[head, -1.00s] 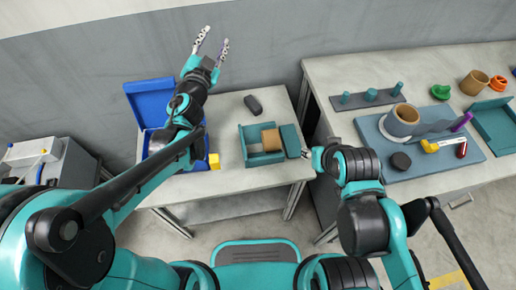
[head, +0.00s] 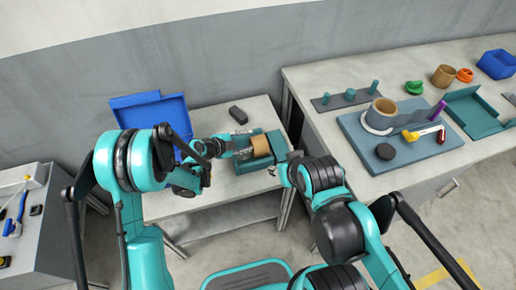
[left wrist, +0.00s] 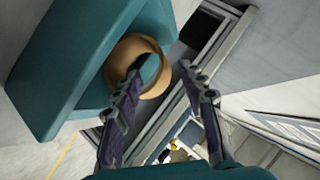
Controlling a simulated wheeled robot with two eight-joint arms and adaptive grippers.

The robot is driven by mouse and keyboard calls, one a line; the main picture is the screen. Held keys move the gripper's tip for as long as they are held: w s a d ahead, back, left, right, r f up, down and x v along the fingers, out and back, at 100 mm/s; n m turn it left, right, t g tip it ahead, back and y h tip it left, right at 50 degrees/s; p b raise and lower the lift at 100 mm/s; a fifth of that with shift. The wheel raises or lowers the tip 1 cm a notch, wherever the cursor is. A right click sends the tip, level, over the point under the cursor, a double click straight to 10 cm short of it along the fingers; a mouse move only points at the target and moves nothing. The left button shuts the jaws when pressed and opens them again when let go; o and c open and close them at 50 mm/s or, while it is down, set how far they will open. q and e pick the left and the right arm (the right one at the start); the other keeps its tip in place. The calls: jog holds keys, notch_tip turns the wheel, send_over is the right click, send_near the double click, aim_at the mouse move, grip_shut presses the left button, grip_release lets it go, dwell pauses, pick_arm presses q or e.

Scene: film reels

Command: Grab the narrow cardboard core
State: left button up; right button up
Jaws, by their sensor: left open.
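A tan cardboard core (head: 261,146) lies on its side in a teal open box (head: 242,167) on the small table. My left gripper (head: 243,143) is open at the core's left end. In the left wrist view, the core (left wrist: 158,87) shows as a hollow ring. One finger of the left gripper (left wrist: 160,72) overlaps the ring's opening and the other is to the right of its rim; I cannot tell whether they touch. My right gripper (head: 277,170) is by the box's front right corner, and its fingers are too small to read.
A dark block (head: 238,115) lies behind the box, and a blue bin (head: 152,112) stands to its left.

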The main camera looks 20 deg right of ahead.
aim_at(258, 138)
pick_arm(q)
jog(key=shift+x, duration=1.1)
jog(key=b+x, duration=0.2)
jog(key=x, duration=0.3)
jog(key=shift+w, duration=0.15)
jog(key=shift+a+r, duration=0.1)
grip_shut()
